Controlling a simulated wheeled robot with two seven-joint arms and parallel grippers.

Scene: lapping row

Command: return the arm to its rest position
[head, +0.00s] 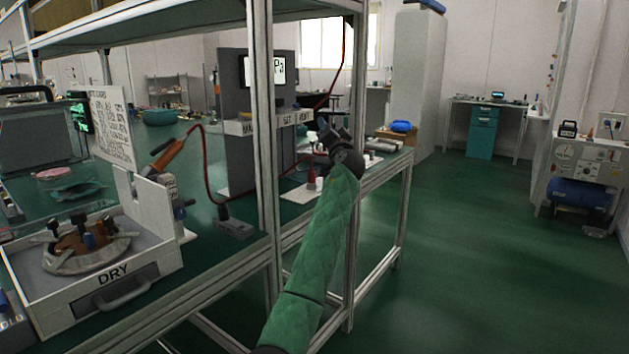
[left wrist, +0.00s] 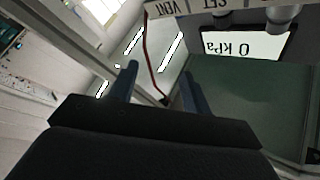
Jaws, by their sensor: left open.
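My left arm, in a green quilted sleeve (head: 316,235), reaches up from the bottom middle of the head view. Its dark left gripper (head: 326,132) is in front of the bench's right part, right of the front post. In the left wrist view the two fingers of the left gripper (left wrist: 160,88) stand apart with nothing held between them. Beyond them a red hose (left wrist: 149,50) hangs, and a screen (left wrist: 242,46) reading 0 kPa shows upside down. I cannot tell the exact gap from gripper to hose. My right gripper is in neither view.
The metal bench frame (head: 262,110) has an upright post close left of my arm. A grey panel with a screen (head: 262,70) stands behind it. A tray marked DRY (head: 115,272) sits at left. The green floor (head: 470,260) at right is clear.

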